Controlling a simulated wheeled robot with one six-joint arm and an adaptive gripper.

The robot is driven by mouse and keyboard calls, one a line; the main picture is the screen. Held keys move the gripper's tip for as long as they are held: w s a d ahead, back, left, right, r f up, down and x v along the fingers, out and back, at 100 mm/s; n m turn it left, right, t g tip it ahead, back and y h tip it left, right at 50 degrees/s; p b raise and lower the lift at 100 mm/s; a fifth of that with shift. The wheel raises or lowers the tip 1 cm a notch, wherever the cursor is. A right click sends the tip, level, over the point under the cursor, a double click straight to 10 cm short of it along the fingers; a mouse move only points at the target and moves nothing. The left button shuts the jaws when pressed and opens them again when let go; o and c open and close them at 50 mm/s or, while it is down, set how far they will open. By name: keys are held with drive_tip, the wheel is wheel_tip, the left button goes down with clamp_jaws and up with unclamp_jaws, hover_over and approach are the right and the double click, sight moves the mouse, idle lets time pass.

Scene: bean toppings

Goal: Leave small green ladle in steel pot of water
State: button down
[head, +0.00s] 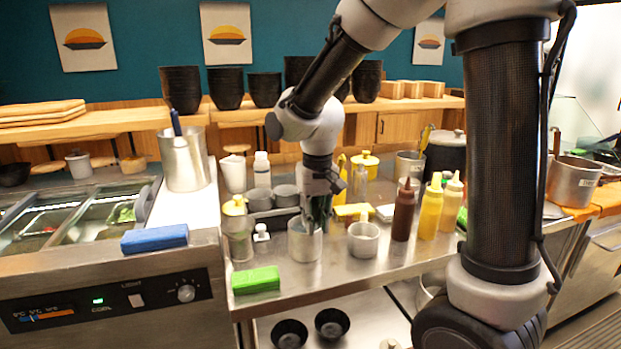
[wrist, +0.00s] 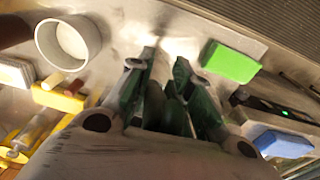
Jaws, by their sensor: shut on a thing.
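My gripper (head: 318,212) points down at the mouth of a small steel pot (head: 304,246) on the steel counter. In the wrist view, my gripper (wrist: 163,75) is shut, with dark green between and along its fingers. This green appears to be the handle of the small green ladle (wrist: 176,108). The ladle's bowl is hidden, and I cannot tell whether it touches the pot's bottom. The water inside the pot cannot be seen from here.
A grey cup (head: 363,240) stands right of the pot, with sauce bottles (head: 430,210) beyond it. A green sponge (head: 256,280) lies front left and a blue block (head: 154,238) farther left. A taller steel pot (head: 184,165) holds a blue-handled utensil.

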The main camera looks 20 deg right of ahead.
drive_tip(key=shift+s+f, duration=0.1)
drive_tip(key=shift+f, duration=0.05)
drive_tip(key=c, duration=1.2)
unclamp_jaws()
drive_tip(key=r, duration=0.8)
drive_tip(key=s+r, duration=0.1)
drive_tip(key=r, duration=0.3)
drive_tip(key=shift+w, duration=0.1)
